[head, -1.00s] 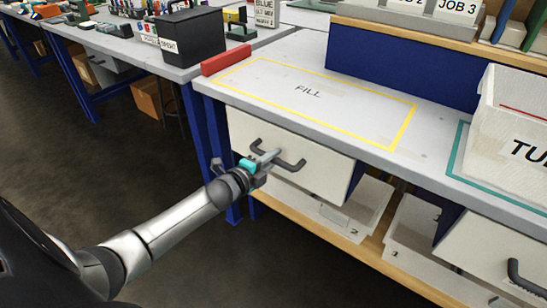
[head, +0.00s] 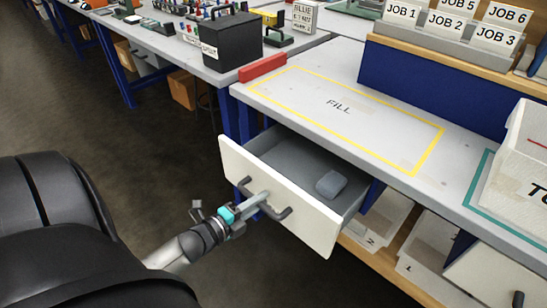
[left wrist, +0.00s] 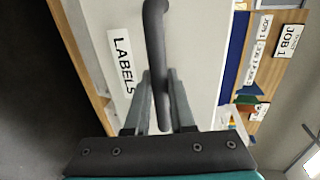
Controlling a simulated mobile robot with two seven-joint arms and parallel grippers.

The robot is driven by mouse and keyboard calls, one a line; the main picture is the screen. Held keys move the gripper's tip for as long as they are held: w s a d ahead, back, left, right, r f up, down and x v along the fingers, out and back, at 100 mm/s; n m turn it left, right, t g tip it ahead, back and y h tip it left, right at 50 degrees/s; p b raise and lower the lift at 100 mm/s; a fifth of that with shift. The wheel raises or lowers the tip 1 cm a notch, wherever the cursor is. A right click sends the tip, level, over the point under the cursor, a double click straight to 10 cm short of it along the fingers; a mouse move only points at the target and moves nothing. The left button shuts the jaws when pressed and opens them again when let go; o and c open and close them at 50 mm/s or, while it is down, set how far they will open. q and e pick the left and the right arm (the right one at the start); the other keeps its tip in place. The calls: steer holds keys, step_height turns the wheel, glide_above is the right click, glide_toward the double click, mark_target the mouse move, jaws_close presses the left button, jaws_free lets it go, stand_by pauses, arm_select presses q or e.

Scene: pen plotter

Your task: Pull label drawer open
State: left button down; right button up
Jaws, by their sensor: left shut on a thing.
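The label drawer (head: 300,205) under the bench is partly open, with its white front pulled out from the bench. A grey-blue block (head: 331,184) lies inside it. My left gripper (head: 262,198) is shut on the dark drawer handle (head: 280,213) near its middle. In the left wrist view the handle (left wrist: 155,45) runs between the two fingers of my left gripper (left wrist: 160,95). A sign reading LABELS (left wrist: 121,62) is on the drawer front there. My right gripper is not in view.
The bench top above has a yellow FILL outline (head: 340,110) with bare surface inside and a red block (head: 263,68) at its left corner. A second drawer (head: 492,275) is at lower right. Open floor (head: 100,110) lies to the left.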

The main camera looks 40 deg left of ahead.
arm_select(q)
steer(key=f+p+v, duration=0.1)
steer(key=v, duration=0.6)
steer(key=shift+s+f+p, duration=0.2)
steer(key=shift+s+p, duration=0.1)
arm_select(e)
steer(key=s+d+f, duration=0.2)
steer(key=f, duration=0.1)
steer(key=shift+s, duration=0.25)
arm_select(q)
steer(key=c, duration=0.8)
jaws_free()
steer(key=p+v, duration=0.3)
steer(key=v, duration=1.2)
steer(key=shift+s+a, duration=0.1)
steer(key=shift+a, duration=0.05)
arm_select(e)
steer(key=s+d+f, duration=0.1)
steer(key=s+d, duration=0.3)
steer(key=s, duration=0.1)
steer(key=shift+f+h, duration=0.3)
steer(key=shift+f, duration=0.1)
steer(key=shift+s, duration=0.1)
